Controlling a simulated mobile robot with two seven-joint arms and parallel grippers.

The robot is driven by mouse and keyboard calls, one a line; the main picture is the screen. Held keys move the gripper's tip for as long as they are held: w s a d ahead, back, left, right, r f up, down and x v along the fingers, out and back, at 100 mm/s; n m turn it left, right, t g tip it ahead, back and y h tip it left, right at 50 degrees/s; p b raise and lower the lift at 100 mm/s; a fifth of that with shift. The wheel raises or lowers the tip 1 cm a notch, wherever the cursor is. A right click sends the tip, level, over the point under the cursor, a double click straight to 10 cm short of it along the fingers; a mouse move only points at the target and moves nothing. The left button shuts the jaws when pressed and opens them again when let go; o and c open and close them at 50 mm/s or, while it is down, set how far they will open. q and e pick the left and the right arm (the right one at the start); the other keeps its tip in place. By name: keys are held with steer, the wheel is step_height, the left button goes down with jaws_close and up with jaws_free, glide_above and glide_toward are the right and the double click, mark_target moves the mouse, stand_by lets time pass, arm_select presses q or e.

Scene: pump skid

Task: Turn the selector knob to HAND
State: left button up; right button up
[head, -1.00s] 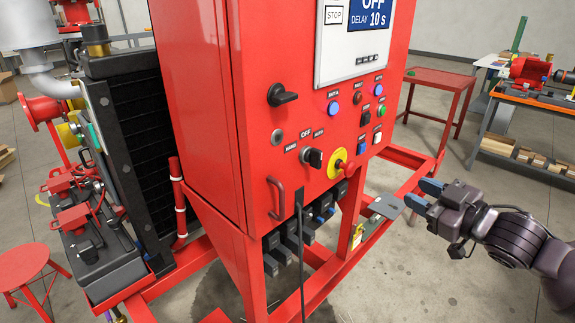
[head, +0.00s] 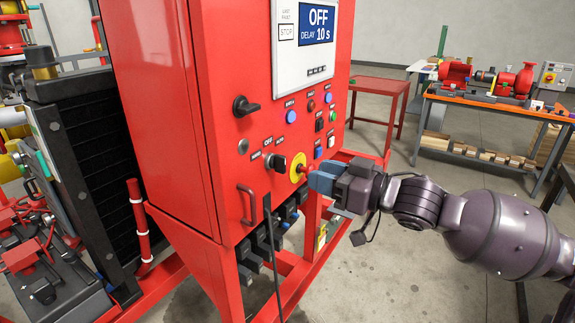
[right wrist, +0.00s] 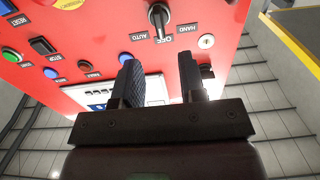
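The selector knob (head: 277,162) is a black knob on the red cabinet's front, with HAND, OFF and AUTO labels around it. In the right wrist view the knob (right wrist: 159,16) shows upside down at the top, its white mark pointing at OFF. HAND is to its right there and AUTO to its left. My right gripper (head: 318,180) is in front of the panel, right of the knob and near the yellow-ringed button. In the right wrist view my right gripper (right wrist: 156,57) is open, with nothing between its fingers, apart from the knob. My left gripper is out of view.
The yellow-ringed red button (head: 298,170) is just right of the knob. Coloured buttons (head: 291,117) are to the upper right. A black cable (head: 271,240) hangs below.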

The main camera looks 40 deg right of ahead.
mark_target(285, 164)
steer(key=shift+x, duration=4)
steer(key=shift+c, duration=0.3)
jaws_close()
